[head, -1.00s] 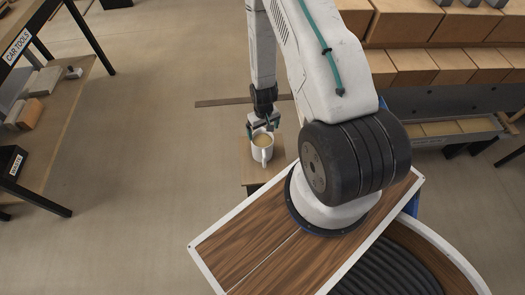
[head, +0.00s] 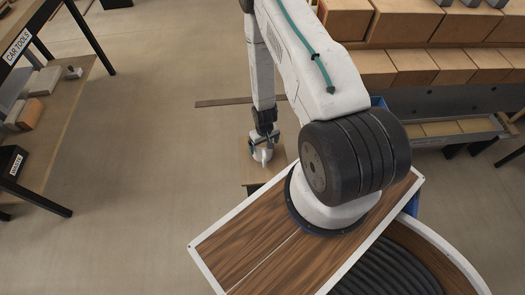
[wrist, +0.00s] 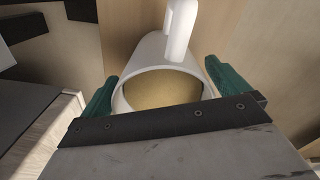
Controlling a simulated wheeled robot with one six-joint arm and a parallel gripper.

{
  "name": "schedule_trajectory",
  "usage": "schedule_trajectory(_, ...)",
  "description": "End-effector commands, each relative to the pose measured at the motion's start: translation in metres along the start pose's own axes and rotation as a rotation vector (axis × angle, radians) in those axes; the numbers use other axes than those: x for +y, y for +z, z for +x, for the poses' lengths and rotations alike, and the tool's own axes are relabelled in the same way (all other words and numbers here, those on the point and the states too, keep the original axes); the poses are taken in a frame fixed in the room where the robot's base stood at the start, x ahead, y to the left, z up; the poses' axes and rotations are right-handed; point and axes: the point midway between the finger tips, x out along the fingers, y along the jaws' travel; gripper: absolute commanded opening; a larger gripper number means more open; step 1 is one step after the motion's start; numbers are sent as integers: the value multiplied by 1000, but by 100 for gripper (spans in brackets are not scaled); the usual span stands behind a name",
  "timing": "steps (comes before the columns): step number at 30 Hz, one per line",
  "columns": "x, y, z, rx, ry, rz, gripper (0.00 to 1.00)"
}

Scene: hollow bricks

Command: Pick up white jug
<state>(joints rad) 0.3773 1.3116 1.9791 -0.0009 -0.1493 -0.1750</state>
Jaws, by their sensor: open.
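The white jug (wrist: 150,50) holds a tan liquid and stands upright on a small wooden stand (head: 249,174). In the wrist view its handle points up and away from me. My gripper (wrist: 160,90) is open, with one green finger on each side of the jug's rim. I cannot tell whether the fingers touch it. In the head view my gripper (head: 262,140) is over the jug (head: 263,156) and hides most of it.
A table labelled CAR TOOLS (head: 17,46) and a lower shelf (head: 68,100) stand at the left. Racks of brown blocks (head: 395,68) fill the upper right.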

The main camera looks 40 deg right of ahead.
Motion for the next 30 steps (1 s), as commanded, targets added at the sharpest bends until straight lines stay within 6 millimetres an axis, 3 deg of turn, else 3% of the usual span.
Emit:
schedule_trajectory(2,0,0,0,0,0,0,94)
schedule_trajectory(9,0,0,0,0,0,0,28)
schedule_trajectory(11,0,0,0,0,0,0,14)
schedule_trajectory(20,0,-1,-3,1,0,0,14)
schedule_trajectory(30,0,-1,-29,2,0,0,14)
